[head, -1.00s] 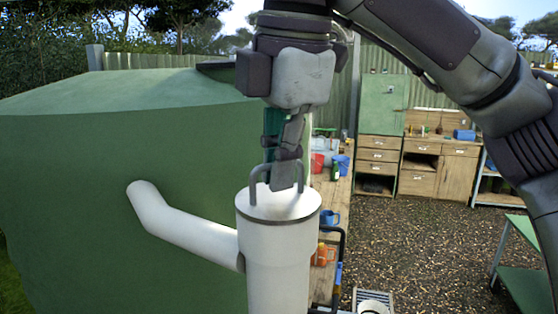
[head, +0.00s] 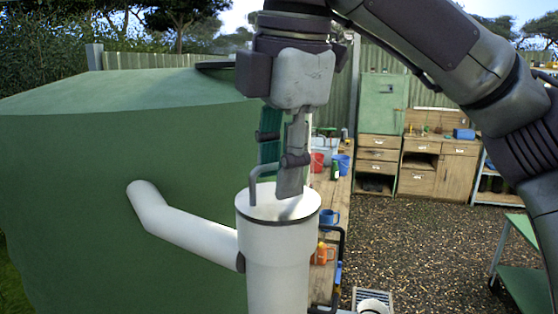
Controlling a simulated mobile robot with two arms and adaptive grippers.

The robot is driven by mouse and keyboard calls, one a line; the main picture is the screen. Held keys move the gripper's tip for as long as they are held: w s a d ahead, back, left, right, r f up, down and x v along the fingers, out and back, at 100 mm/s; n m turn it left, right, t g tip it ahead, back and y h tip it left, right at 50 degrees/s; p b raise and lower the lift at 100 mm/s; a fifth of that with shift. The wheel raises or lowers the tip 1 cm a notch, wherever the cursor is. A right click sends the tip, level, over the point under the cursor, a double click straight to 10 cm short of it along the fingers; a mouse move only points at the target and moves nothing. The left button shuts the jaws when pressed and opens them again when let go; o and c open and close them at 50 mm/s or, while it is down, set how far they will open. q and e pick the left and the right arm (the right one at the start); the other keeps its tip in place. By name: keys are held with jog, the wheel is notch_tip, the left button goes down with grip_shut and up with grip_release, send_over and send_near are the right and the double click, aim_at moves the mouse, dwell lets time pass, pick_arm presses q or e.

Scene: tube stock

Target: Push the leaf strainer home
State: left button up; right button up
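The strainer's body is hidden inside the pipe, and the handle's right part is hidden behind a finger. My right gripper (head: 279,167) points down over the mouth. Its fingers look spread, with one long finger in front of the handle and its tip over the mouth. I cannot tell whether it touches the handle. My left gripper is out of view.
A large green tank (head: 110,200) fills the left side, with a white branch pipe (head: 190,231) in front of it. A wooden bench (head: 335,205) with mugs and other items stands behind the pipe. A green trolley (head: 525,262) is at the right edge. The gravel between is clear.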

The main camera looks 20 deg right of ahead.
notch_tip(320, 180, up, 12)
jog(key=s, duration=0.2)
jog(key=shift+s+d, duration=0.15)
jog(key=shift+d, duration=0.1)
